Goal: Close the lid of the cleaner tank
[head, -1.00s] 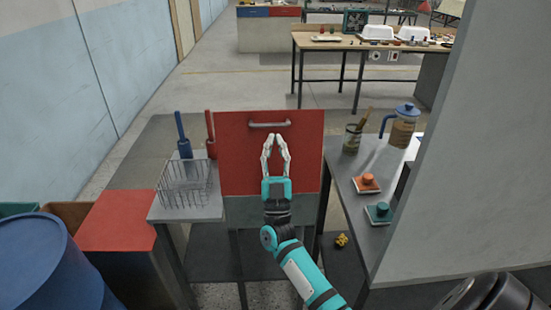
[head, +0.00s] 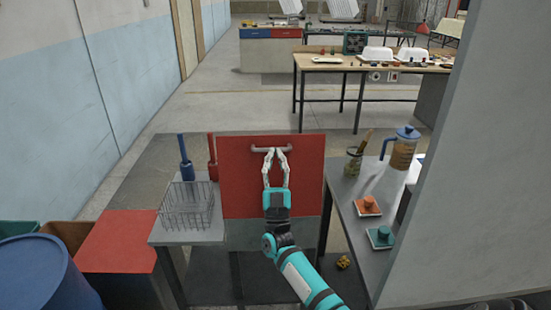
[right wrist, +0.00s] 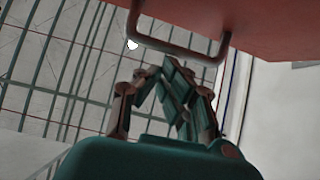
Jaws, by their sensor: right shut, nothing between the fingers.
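The tank's lid is a red panel (head: 240,190) with a grey bar handle (head: 257,149) near its top edge. It stands raised in the head view, above a grey surface (head: 243,235) that may be the tank. The tank's inside is hidden. My right gripper (head: 277,151) is shut and empty, in front of the lid with its fingertips at the handle. In the right wrist view the fingers (right wrist: 168,68) are just below the handle (right wrist: 180,50), near the red lid (right wrist: 260,25); contact is unclear. My left gripper is not in view.
A wire basket (head: 187,213) and blue-handled brush (head: 186,170) stand on the left side table. The right table (head: 350,215) holds a jar (head: 353,162), a jug (head: 402,150) and two knobbed blocks. A grey wall (head: 470,190) closes off the right.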

